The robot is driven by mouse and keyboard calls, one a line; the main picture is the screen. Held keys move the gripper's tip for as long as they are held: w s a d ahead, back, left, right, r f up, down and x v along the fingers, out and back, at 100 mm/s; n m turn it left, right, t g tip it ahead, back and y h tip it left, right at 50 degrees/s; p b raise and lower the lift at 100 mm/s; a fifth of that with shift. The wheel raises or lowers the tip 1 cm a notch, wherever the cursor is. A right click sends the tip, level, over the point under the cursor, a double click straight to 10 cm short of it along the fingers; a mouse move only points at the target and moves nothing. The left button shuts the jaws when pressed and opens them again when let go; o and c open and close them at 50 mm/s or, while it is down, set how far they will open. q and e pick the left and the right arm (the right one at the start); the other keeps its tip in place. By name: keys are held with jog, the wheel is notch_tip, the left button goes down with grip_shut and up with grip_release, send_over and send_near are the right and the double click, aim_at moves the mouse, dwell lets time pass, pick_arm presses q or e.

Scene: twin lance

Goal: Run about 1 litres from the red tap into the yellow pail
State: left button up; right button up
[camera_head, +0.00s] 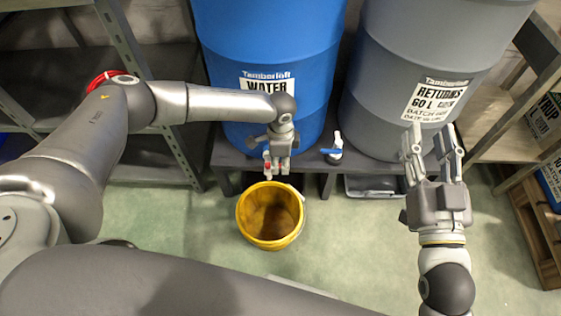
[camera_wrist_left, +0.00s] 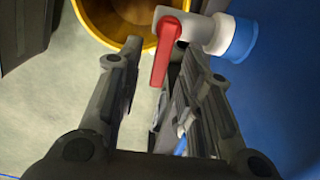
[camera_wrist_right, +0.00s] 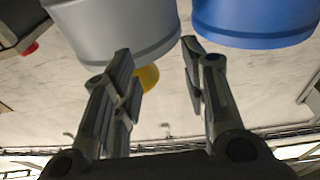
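The yellow pail (camera_head: 243,212) stands upright on the floor in front of the bench, below the red tap (camera_head: 267,163). Its inside looks brown; I cannot make out any water level or stream. In the left wrist view the tap's red lever (camera_wrist_left: 165,52) sits on a white body with a blue collar, with the pail (camera_wrist_left: 118,32) behind. My left gripper (camera_head: 277,170) is at the tap, fingers open (camera_wrist_left: 150,75), with the lever between or just beyond the fingertips; contact is unclear. My right gripper (camera_head: 432,145) is open and empty before the grey drum (camera_head: 400,75).
The blue WATER drum (camera_head: 268,35) and the grey drum stand on a dark bench (camera_head: 235,158). A blue-handled tap (camera_head: 333,150) is right of the red one. A grey tray (camera_head: 372,192) lies under the bench. Shelves flank both sides. Green floor right of the pail is clear.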

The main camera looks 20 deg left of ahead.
pick_arm(q)
jog(key=shift+f, duration=0.15)
pick_arm(e)
jog(key=shift+r, duration=0.3)
pick_arm(q)
jog(key=shift+c, duration=0.4)
grip_shut()
